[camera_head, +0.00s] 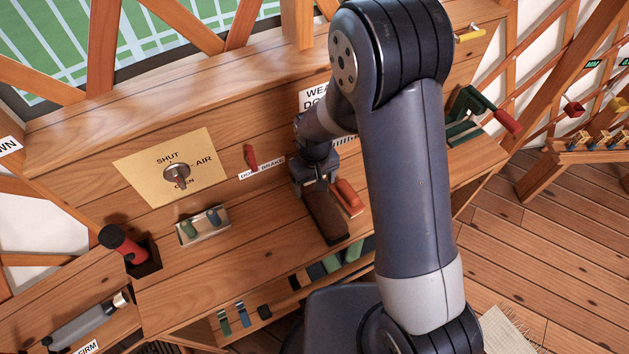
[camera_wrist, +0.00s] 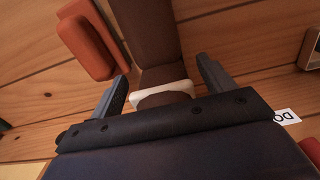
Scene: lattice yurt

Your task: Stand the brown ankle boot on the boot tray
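A long brown object, which looks like the brown ankle boot (camera_head: 326,217), lies on the wooden bench top below my gripper (camera_head: 313,184). In the wrist view the boot (camera_wrist: 152,35) runs away from me, with a pale band around its near end. My gripper (camera_wrist: 163,85) has its two fingers apart, one on each side of the boot's near end. A gap shows at the left finger; contact at the right finger is unclear. I cannot pick out the boot tray in either view.
An orange-red object (camera_head: 347,196) lies close beside the boot, also in the wrist view (camera_wrist: 90,40). A red lever (camera_head: 251,158) and a yellow valve plate (camera_head: 175,167) are on the panel at left. Green things show below the bench edge.

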